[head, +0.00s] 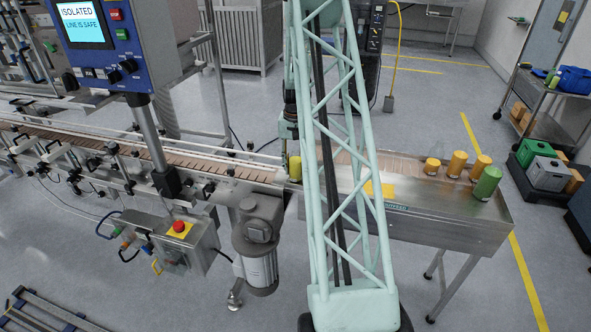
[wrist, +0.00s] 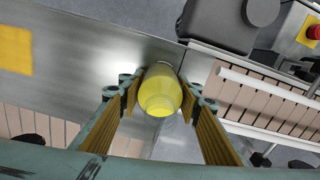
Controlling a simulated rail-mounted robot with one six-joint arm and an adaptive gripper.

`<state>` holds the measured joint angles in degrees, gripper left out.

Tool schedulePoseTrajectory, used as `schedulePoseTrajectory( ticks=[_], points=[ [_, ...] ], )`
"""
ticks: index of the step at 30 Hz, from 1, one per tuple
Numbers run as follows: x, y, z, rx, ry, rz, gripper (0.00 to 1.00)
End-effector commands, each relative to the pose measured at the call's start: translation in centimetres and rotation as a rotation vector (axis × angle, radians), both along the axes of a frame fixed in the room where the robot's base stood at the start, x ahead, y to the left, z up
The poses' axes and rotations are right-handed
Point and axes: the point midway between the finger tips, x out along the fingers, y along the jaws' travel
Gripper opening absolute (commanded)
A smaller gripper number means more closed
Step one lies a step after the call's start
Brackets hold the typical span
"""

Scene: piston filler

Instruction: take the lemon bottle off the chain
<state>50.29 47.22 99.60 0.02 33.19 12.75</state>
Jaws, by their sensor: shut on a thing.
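The lemon bottle (wrist: 160,92) is a yellow cylinder, seen from above between the fingers of my gripper (wrist: 159,98) in the wrist view. Both fingers are shut on its sides. In the head view the yellow bottle (head: 295,168) looks upright beside the right end of the visible chain (head: 215,166), partly hidden by my pale green arm. In the wrist view, bare metal shows around it and brown chain slats (wrist: 262,104) lie to its right. I cannot tell whether its base touches the surface.
A steel table (head: 425,218) extends right, holding several yellow-orange and green containers (head: 487,183) near its far end. A yellow patch (head: 379,190) marks it. The blue control panel (head: 110,45) reads "ISOLATED, LINE IS SAFE". A red button (head: 179,227) sits on a box below the chain.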

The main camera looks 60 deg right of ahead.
Motion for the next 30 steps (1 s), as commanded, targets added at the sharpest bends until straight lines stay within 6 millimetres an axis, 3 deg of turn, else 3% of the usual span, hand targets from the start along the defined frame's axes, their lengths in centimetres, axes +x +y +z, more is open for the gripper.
schedulePoseTrajectory(
  ticks=[14, 23, 30],
  points=[
    [0.1, -0.1, 3.3, -0.002, -0.001, 0.0, 0.17],
    [-1.9, 2.2, 3.5, 0.0, 0.0, 0.0, 0.17],
    [-4.7, 5.3, 3.9, 0.0, 0.0, 0.0, 0.17]
  ],
)
